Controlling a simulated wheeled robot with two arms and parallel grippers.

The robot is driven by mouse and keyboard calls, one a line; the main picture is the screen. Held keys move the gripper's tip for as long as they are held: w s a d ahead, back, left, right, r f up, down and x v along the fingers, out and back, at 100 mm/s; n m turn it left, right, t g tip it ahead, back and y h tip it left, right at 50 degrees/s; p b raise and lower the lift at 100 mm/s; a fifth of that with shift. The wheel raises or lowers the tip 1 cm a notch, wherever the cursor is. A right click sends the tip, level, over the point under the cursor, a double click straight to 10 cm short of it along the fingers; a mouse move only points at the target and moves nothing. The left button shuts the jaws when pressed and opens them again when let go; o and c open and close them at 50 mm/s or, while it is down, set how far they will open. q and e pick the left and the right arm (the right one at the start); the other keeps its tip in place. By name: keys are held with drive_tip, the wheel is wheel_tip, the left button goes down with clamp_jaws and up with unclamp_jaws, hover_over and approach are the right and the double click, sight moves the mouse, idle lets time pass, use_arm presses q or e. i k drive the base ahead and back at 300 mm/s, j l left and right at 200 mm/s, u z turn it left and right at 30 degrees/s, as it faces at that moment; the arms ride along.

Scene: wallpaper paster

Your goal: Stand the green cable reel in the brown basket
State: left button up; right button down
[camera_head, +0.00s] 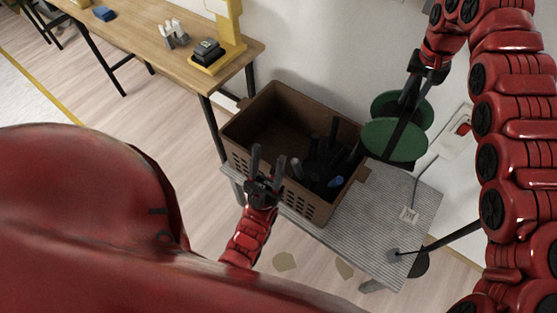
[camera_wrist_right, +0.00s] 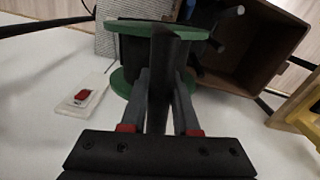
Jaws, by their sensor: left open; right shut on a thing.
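The green cable reel (camera_head: 394,138) has two green discs with a dark core and hangs in the air beside the right end of the brown basket (camera_head: 240,143). My right gripper (camera_head: 415,88) is shut on the reel. In the right wrist view the fingers close on a dark part in front of the reel (camera_wrist_right: 125,82), and the basket (camera_wrist_right: 262,40) lies beyond it to the right. The basket stands on a grey ribbed table (camera_head: 400,195) and holds several dark items at its right end. My left gripper (camera_head: 267,165) is open and empty at the basket's near side.
A wooden table (camera_head: 120,38) with a yellow machine (camera_head: 225,45) stands at the back left. A white panel with a red switch (camera_head: 462,128) is on the wall at the right. The basket's left part looks empty.

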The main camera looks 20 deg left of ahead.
sight(276, 154)
drive_tip(key=i+j+u, duration=0.15)
drive_tip(key=u, duration=0.25)
drive_tip(key=i+u, duration=0.2)
drive_tip(key=u, duration=0.2)
drive_tip(key=i+l, duration=0.1)
drive_tip(key=i, duration=0.15)
